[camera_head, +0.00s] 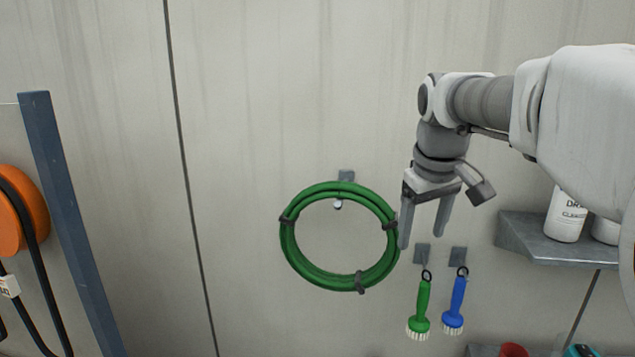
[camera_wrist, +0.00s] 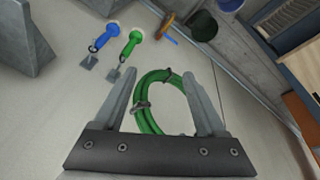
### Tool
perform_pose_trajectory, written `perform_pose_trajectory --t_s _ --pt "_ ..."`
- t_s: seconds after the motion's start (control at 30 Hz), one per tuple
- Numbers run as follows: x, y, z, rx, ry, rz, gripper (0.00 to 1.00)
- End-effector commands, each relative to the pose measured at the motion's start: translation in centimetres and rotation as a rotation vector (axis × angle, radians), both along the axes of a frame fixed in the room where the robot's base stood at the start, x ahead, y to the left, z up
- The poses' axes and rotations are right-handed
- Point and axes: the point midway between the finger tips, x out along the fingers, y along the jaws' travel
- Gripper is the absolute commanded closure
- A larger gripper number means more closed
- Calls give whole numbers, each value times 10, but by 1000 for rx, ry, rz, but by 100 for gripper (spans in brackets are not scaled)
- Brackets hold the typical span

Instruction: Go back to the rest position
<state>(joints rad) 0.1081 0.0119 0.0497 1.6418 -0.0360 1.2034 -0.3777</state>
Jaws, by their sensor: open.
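My gripper (camera_head: 424,240) is open and empty, fingers pointing down, in front of the wall to the right of a coiled green hose. In the wrist view my gripper (camera_wrist: 165,82) shows its two fingers spread apart with nothing between them but the hose in the background. The green hose (camera_head: 291,251) hangs in a ring on a wall hook (camera_head: 346,176), tied with dark straps; it also shows in the wrist view (camera_wrist: 145,112). A green brush (camera_head: 421,305) and a blue brush (camera_head: 456,302) hang below the gripper on two small grey wall plates.
A grey shelf (camera_head: 540,243) with white bottles (camera_head: 566,218) stands out from the wall at the right, under my arm. An orange reel (camera_head: 22,212) with black cable and a blue post (camera_head: 70,215) are at the left. The wall between post and hose is clear.

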Motion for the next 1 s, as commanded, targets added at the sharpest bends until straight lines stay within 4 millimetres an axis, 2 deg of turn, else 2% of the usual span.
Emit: perform_pose_trajectory --t_s 0.03,0.27,0.5,0.6,0.8,1.0 --pt "-18 4 0 5 -19 -18 26" --pt "-92 18 -18 49 -92 -114 26" --pt "-164 27 -57 109 -163 -211 26" --pt "-187 30 -75 134 -186 -244 26" --pt "-212 33 -99 166 -213 -285 26" --pt "-216 34 -104 173 -216 -293 26"
